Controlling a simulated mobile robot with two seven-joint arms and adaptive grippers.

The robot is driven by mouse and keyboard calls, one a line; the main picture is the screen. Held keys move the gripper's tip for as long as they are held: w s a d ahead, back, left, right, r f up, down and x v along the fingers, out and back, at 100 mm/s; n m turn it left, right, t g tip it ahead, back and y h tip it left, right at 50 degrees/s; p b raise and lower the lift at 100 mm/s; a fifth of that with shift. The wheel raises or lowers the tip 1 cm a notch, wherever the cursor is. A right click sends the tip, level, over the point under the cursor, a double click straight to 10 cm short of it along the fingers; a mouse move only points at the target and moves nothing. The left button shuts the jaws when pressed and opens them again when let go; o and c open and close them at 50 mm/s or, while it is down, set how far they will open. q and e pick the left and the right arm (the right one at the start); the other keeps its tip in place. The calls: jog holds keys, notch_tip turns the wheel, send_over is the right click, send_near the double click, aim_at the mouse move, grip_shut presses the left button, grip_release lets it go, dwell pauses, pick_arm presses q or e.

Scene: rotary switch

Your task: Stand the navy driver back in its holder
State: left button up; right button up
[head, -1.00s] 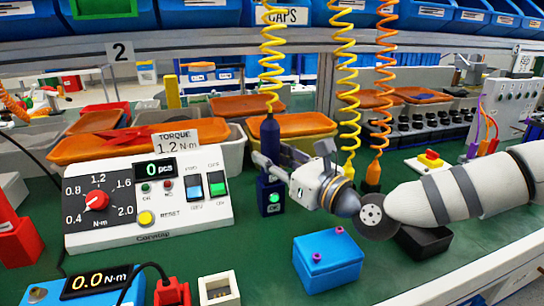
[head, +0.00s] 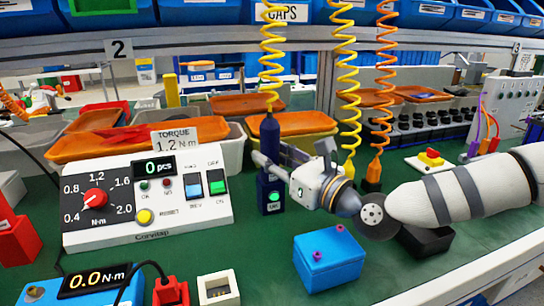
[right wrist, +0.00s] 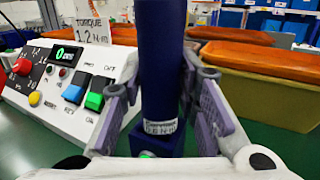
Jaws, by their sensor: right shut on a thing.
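The navy driver (head: 269,137) stands upright below a yellow coiled cord, directly over its navy holder (head: 271,203), which shows a lit green lamp. The driver's lower end meets the holder's top; I cannot tell how deep it sits. My right gripper (head: 270,161) is shut on the driver's lower body, coming in from the right. The holder (right wrist: 155,145) is partly hidden there behind the gripper. My left gripper is not in view.
A white torque control box (head: 148,195) with a red knob and switches stands left of the holder. A blue box (head: 329,258) with purple pegs is in front. Orange-lidded bins (head: 305,124) stand behind. Other coiled cords hang to the right. Green bench between is clear.

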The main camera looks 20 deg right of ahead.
jog(key=o, duration=0.8)
jog(key=shift+f, duration=0.1)
jog(key=shift+c, duration=0.2)
jog(key=v, duration=1.2)
